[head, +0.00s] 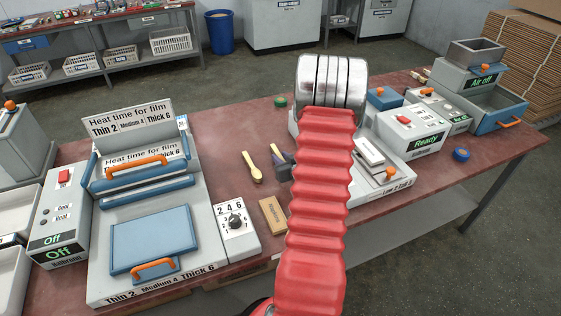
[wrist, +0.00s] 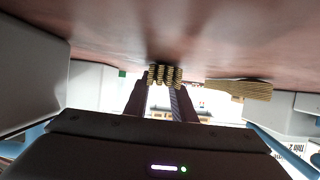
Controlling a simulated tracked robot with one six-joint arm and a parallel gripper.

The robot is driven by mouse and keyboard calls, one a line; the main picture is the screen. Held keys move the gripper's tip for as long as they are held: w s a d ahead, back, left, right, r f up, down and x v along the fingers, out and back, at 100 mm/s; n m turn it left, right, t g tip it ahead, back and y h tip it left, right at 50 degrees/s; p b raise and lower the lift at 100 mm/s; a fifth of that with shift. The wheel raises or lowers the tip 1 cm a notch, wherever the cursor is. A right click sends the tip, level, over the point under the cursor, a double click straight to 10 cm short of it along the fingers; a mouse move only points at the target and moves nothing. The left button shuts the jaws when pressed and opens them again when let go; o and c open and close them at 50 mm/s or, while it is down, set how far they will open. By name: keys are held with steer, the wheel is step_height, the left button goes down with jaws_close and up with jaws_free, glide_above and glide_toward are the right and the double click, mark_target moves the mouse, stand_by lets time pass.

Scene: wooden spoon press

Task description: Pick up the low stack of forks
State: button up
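A low stack of pale wooden forks (wrist: 164,75) shows in the wrist view at the ends of my gripper's fingers. Its striped tine ends face the camera and overlap the fingertips. In the head view only a small yellowish part of it (head: 275,149) shows beside my gripper (head: 283,163); the rest is hidden by the fingers and my red arm. My gripper is low over the table, with its dark fingers (wrist: 163,94) apart and a bright gap between them. The contact between the pads and the forks is hidden.
Another wooden utensil stack (head: 252,165) lies just left of my gripper; it is on the right in the wrist view (wrist: 240,89). A small labelled wooden block (head: 272,215) and a dial box (head: 236,227) are nearer. A large press (head: 140,290) stands left, machines (head: 415,130) right.

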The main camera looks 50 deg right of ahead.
jaws_close()
steer(key=shift+s+f, duration=0.1)
steer(key=shift+f, duration=0.05)
steer(key=shift+a, duration=0.1)
step_height(320, 180, up, 10)
stand_by(0.9)
stand_by(0.4)
